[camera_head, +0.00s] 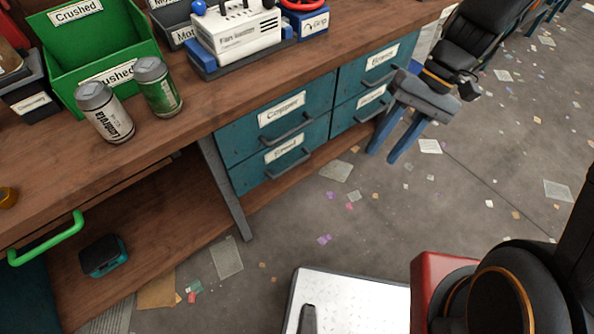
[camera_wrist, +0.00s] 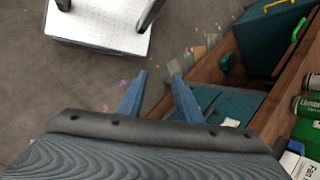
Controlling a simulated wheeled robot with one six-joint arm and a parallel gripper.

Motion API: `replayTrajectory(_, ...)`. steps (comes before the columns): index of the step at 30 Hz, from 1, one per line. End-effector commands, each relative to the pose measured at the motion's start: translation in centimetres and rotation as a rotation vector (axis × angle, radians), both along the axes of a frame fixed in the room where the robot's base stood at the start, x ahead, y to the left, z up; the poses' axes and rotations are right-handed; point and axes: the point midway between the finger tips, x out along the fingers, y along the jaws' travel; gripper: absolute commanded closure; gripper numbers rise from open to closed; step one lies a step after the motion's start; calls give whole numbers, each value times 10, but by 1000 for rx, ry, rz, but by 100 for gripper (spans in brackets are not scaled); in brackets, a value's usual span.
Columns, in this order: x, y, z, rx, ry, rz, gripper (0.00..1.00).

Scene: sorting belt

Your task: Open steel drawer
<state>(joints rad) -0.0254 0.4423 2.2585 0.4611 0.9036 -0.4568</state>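Teal drawers are set under the wooden workbench in the head view. The lower left one (camera_head: 245,176) has a blurred label that looks like "Steel" and a dark bar handle (camera_head: 290,168); it looks closed. Above it is the closed "Copper" drawer (camera_head: 245,135). My gripper (camera_head: 383,157) is open and empty, its blue fingers pointing down, to the right of the steel drawer and in front of the right-hand drawers. In the wrist view the spread fingers (camera_wrist: 159,76) have nothing between them. Teal drawer fronts (camera_wrist: 232,103) show beyond the right finger, labels unreadable there.
The "Boards" drawer (camera_head: 347,80) and another drawer (camera_head: 345,118) are closed beside it. A slanted bench leg (camera_head: 227,187) stands left of the steel drawer. A green handle (camera_head: 45,240) projects at lower left. Cans (camera_head: 105,112) stand on the bench. Paper scraps litter the open floor.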

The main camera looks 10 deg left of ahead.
Motion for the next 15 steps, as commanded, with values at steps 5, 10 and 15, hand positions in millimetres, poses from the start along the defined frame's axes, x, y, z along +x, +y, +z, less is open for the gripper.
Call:
replayTrajectory(5,22,31,-67,151,97,17,69)
replayTrajectory(10,45,61,-116,311,162,26,69)
replayTrajectory(15,70,90,-165,482,208,27,69)
